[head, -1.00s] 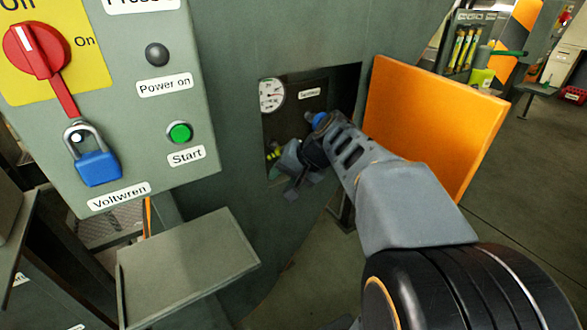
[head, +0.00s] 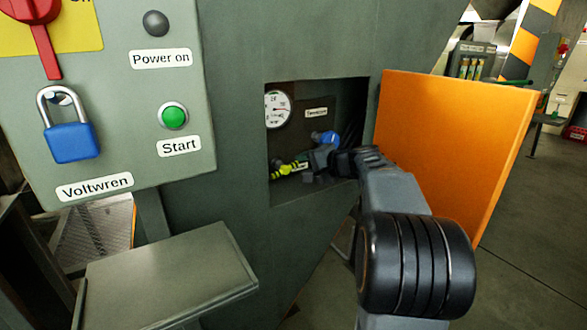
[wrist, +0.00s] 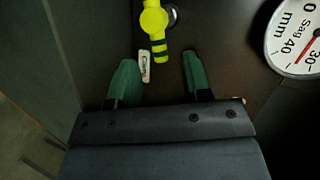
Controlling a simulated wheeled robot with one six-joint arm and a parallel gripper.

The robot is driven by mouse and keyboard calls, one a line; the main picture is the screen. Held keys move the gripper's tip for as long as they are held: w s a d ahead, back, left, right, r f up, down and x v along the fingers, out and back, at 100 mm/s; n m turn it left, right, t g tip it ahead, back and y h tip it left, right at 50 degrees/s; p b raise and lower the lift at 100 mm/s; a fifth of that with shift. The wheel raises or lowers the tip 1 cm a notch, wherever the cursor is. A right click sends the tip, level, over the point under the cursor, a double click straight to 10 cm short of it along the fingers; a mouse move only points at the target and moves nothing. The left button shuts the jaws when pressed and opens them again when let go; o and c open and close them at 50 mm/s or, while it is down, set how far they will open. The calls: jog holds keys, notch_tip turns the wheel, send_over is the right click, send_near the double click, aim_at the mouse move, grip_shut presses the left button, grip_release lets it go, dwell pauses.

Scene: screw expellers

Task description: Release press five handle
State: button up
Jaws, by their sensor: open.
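A yellow-green handle with dark bands (head: 287,169) sits low in the dark recess of the press in the head view. It also shows at the top of the wrist view (wrist: 154,24), on a round dark pivot. My gripper (wrist: 160,75) is open and empty, with its two green fingers apart. The handle lies just beyond the fingertips, roughly in line with the gap between them, and does not appear to be gripped. In the head view my gripper (head: 318,160) is inside the recess, partly hidden by my arm.
A round dial gauge (head: 278,109) is on the recess's back wall, and a blue part (head: 325,137) is near my gripper. An open orange door (head: 452,150) stands right of my arm. A control box (head: 110,140) with a blue padlock (head: 70,141) is at left, above a grey shelf (head: 165,275).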

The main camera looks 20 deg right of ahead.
aim_at(295, 165)
jog(key=shift+x, duration=2.65)
jog(key=shift+c, duration=0.3)
